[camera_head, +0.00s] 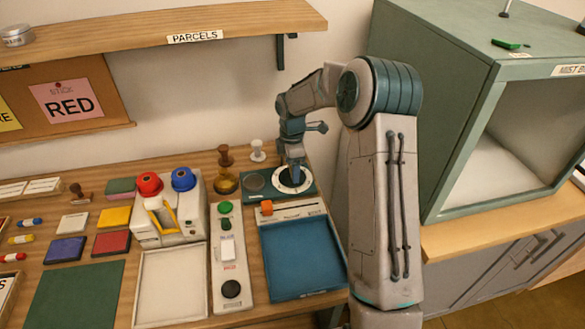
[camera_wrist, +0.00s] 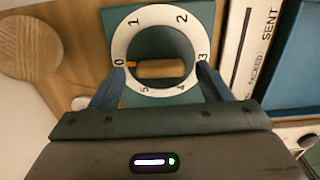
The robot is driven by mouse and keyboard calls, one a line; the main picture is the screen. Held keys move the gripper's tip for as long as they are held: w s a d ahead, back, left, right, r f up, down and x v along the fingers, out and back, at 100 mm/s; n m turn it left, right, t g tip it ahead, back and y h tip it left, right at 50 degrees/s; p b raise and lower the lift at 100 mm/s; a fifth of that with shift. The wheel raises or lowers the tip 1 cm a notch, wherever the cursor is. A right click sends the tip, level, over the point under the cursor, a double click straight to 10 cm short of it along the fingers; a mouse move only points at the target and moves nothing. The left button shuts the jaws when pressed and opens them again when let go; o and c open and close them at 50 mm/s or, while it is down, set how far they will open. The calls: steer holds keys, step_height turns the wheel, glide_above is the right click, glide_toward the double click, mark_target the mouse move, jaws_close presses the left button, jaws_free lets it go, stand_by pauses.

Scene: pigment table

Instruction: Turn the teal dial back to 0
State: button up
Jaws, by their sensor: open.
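The teal dial (camera_wrist: 160,45) sits inside a white ring numbered 0 to 5 on a teal base plate (camera_head: 254,183). In the wrist view the 0 is at the left of the ring, 1 and 2 at the top, 3 at the right. My gripper (camera_wrist: 162,80) is open, with one dark finger on each side of the dial. Contact cannot be made out. In the head view my gripper (camera_head: 293,173) hides much of the dial.
A round wooden knob (camera_wrist: 28,48) stands left in the wrist view. A SENT slider panel (camera_head: 290,210) and blue tray (camera_head: 300,258) lie close in front of the dial. Stamps (camera_head: 225,157) stand behind left. A green cabinet (camera_head: 440,60) rises at the right.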

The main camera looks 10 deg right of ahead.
step_height(320, 180, up, 13)
steer(key=shift+f, duration=0.2)
steer(key=shift+s, duration=0.1)
steer(key=s+r+m+t+h, duration=0.1)
steer(key=s+r+m, duration=0.3)
steer(key=s, duration=0.5)
steer(key=s+r+m, duration=0.2)
steer(key=s+m, duration=0.3)
steer(key=s, duration=0.3)
steer(key=s+f+m+t+y, duration=0.1)
steer(key=s+f+m, duration=0.2)
steer(key=s+m, duration=0.6)
steer(key=s, duration=0.6)
steer(key=shift+s+t, duration=0.3)
steer(key=shift+t, duration=0.1)
